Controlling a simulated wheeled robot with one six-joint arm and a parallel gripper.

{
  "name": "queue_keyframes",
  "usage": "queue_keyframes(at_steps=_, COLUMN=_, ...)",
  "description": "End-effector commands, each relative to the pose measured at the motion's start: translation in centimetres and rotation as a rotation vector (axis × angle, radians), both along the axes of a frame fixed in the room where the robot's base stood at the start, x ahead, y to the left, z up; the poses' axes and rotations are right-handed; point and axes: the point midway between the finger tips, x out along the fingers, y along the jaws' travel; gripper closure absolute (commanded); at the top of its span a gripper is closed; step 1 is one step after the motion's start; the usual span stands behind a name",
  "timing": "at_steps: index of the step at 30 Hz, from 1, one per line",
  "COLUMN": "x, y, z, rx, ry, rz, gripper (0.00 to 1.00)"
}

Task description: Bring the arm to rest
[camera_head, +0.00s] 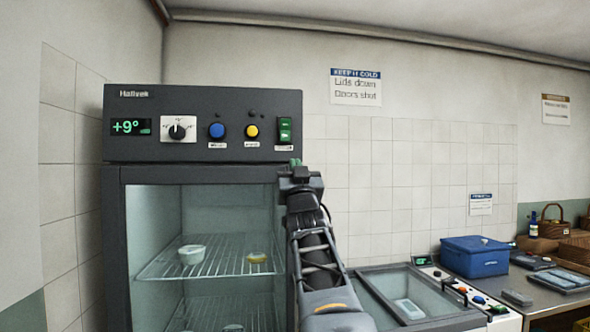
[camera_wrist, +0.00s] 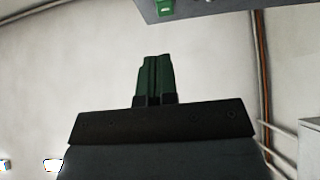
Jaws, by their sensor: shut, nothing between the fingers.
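My gripper (camera_head: 295,162) is raised in front of the dark fridge's upper right edge, just below its green rocker switch (camera_head: 285,131). In the wrist view its two green fingers (camera_wrist: 154,58) are together with nothing between them. The fingertips are apart from the grey panel at the top of that view, where a green switch (camera_wrist: 165,8) shows. My arm reaches up from the bottom of the head view and hides part of the fridge's right side.
The fridge's control panel (camera_head: 205,98) reads +9° and has a dial, a blue button and a yellow button. White tubs (camera_head: 192,255) sit on its shelves. A glass-lidded chest (camera_head: 385,290), a blue cool box (camera_head: 475,262) and a counter (camera_head: 550,300) stand at right.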

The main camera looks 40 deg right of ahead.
Motion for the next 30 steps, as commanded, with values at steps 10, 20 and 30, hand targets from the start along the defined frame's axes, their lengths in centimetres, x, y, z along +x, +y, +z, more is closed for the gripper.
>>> queue_keyframes(at_steps=10, x=0.0, y=0.0, z=-0.1, rx=0.001, ry=0.006, rz=-0.003, gripper=1.0)
queue_keyframes(at_steps=20, x=3.0, y=-3.1, z=-13.5, rx=0.314, ry=0.458, rz=-0.075, gripper=1.0)
queue_keyframes(at_steps=30, x=-1.0, y=10.1, z=-36.3, rx=0.682, ry=1.279, rz=0.08, gripper=1.0)
